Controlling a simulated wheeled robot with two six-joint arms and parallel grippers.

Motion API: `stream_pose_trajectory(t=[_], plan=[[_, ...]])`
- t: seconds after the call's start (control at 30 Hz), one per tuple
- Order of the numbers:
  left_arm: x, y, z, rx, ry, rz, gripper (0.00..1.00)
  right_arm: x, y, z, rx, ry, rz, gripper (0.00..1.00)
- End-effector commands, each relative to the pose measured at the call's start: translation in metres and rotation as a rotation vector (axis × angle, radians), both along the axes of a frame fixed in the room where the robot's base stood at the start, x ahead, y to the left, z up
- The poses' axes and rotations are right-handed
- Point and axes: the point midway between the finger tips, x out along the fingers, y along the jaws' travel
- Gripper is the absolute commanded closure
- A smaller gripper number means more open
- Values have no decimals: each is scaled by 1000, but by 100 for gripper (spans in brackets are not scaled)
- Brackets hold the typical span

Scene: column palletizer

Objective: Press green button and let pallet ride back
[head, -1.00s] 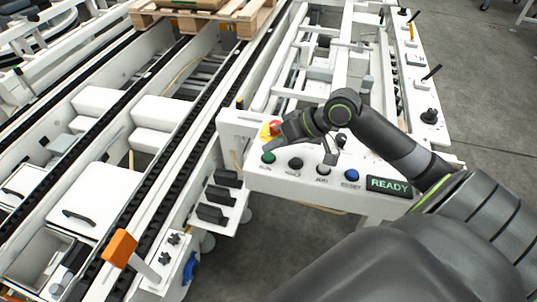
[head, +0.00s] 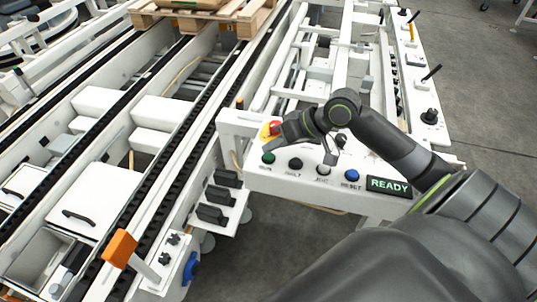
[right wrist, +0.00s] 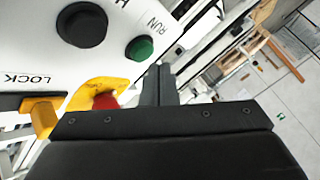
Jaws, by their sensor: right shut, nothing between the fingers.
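The green button (head: 268,158) sits at the left end of the white control panel (head: 310,180). It also shows in the right wrist view (right wrist: 139,48), beside the label RUN. My right gripper (head: 274,145) is shut and empty, just above the green button. In the right wrist view its fingertips (right wrist: 159,72) are close to the button; I cannot tell whether they touch it. The wooden pallet (head: 243,17) stands at the far end of the chain conveyor (head: 170,140), with a load partly cut off by the frame. My left gripper is out of view.
A red emergency knob on a yellow base (head: 270,130) is right beside my gripper. Black (head: 296,164) and blue (head: 352,175) buttons and a READY display (head: 388,185) line the panel. An orange block on a post (head: 120,248) stands at the near conveyor end.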

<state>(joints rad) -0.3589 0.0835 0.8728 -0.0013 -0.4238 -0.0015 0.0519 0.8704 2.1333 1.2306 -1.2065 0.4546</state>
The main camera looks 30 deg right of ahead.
Motion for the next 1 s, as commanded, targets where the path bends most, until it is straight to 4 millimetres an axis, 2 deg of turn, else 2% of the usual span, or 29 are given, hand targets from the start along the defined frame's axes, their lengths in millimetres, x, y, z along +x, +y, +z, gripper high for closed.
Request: stream_pose_trajectory(t=[0.5,1.0], plan=[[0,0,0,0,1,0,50,0,0,0,0,0,0,100],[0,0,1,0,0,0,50,0,0,-8,0,0,0,100]])
